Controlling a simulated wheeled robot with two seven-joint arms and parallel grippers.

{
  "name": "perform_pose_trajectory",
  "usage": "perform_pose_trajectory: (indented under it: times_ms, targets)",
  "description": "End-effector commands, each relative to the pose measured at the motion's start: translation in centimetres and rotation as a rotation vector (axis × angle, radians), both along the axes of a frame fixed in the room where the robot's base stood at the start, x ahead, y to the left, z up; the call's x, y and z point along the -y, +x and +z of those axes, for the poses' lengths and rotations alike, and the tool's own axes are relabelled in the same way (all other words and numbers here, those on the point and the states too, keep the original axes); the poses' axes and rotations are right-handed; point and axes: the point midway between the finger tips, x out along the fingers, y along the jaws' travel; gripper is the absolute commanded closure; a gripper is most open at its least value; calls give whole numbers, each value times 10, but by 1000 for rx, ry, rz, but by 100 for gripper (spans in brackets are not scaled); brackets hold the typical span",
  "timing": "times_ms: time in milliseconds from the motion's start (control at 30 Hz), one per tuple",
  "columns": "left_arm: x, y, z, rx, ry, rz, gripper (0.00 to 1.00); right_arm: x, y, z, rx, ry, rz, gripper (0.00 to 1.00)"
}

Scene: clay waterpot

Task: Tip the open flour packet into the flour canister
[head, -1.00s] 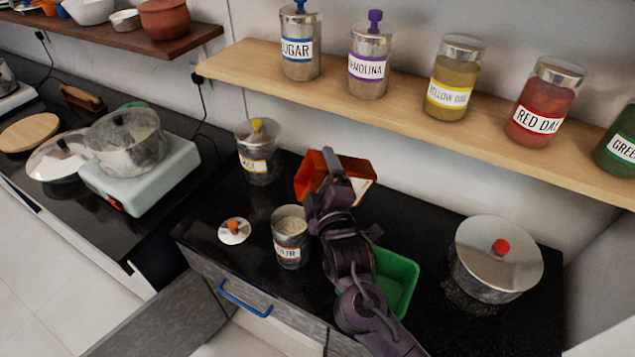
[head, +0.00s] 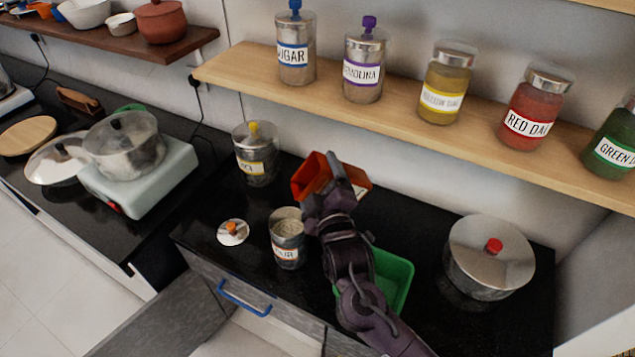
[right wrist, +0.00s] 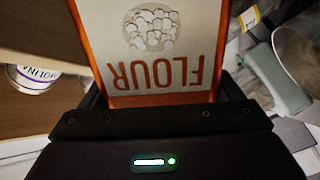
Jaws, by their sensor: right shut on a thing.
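The orange flour packet (head: 312,174) is held tilted above the counter, its open end towards the upper left in the head view. My right gripper (head: 332,184) is shut on it. In the right wrist view the packet's FLOUR label (right wrist: 157,70) shows upside down between the fingers. The flour canister (head: 288,240) stands open and upright below and left of the packet, with pale contents showing at its mouth. Its lid with an orange knob (head: 233,232) lies on the counter to its left. The packet is apart from the canister. My left gripper is not in view.
A green tub (head: 398,280) is partly behind my right arm. A lidded pot with a red knob (head: 490,258) stands to the right. A yellow-knobbed canister (head: 256,153) stands at the back. A shelf of labelled jars (head: 400,105) overhangs the counter. An open drawer (head: 262,340) is in front.

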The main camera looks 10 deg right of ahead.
Motion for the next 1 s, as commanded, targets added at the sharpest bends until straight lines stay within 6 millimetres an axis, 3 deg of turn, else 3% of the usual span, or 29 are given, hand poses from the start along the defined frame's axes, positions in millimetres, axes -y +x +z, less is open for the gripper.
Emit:
perform_pose_trajectory:
  times_ms: [433, 633, 800, 1000]
  targets:
    - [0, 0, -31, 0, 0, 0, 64, 2, 0, 6, -18, 220, 0, 45]
    - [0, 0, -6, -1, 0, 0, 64, 3, 1, 16, -23, 235, -1, 45]
    - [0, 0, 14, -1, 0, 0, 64, 2, 1, 13, -21, 214, 0, 45]
    - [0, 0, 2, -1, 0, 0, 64, 2, 0, 18, -28, 349, -1, 45]
